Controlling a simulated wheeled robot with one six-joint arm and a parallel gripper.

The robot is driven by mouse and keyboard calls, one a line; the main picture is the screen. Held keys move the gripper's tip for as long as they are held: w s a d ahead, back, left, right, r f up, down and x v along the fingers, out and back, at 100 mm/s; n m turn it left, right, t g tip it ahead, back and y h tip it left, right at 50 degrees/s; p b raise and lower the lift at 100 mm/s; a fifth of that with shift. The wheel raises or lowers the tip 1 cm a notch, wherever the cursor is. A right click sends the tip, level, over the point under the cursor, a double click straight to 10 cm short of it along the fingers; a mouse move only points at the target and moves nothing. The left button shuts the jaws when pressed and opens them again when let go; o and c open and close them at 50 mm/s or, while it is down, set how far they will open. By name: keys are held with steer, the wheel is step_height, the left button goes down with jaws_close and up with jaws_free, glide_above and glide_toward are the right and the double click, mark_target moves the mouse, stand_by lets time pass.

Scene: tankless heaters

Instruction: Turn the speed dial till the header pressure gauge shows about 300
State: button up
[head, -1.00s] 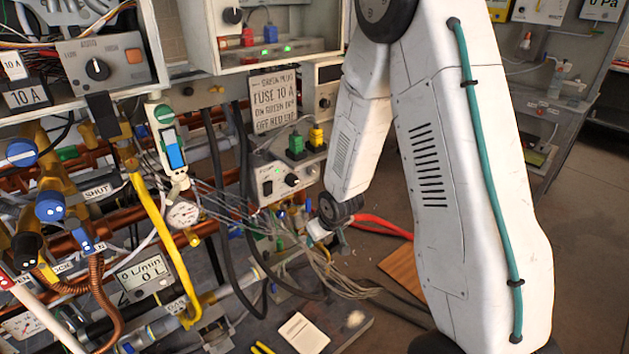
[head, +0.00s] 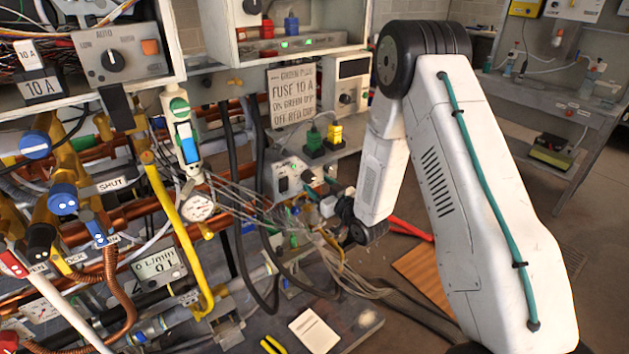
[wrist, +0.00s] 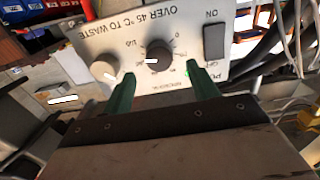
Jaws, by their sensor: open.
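The control box with a black dial shows upside down in the wrist view. The black dial (wrist: 157,56), with a white pointer mark and a printed scale, sits between and just beyond my gripper's green fingertips (wrist: 162,75). The fingers are apart; I cannot tell if either touches the dial. A pale knob (wrist: 103,70) lies outside the left finger.
A dark rocker switch (wrist: 214,42) is beside the dial on the panel. Green (head: 313,138) and yellow plugs (head: 334,132) stand above the box. A yellow pipe (head: 180,240) and other pipework crowd the left.

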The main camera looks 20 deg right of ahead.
steer(key=shift+x, duration=2)
steer(key=c, duration=1)
steer(key=shift+n, duration=2.2)
steer(key=o, duration=1)
glide_toward(310, 178)
steer(key=shift+w+a, duration=0.1)
steer(key=shift+w, duration=0.35)
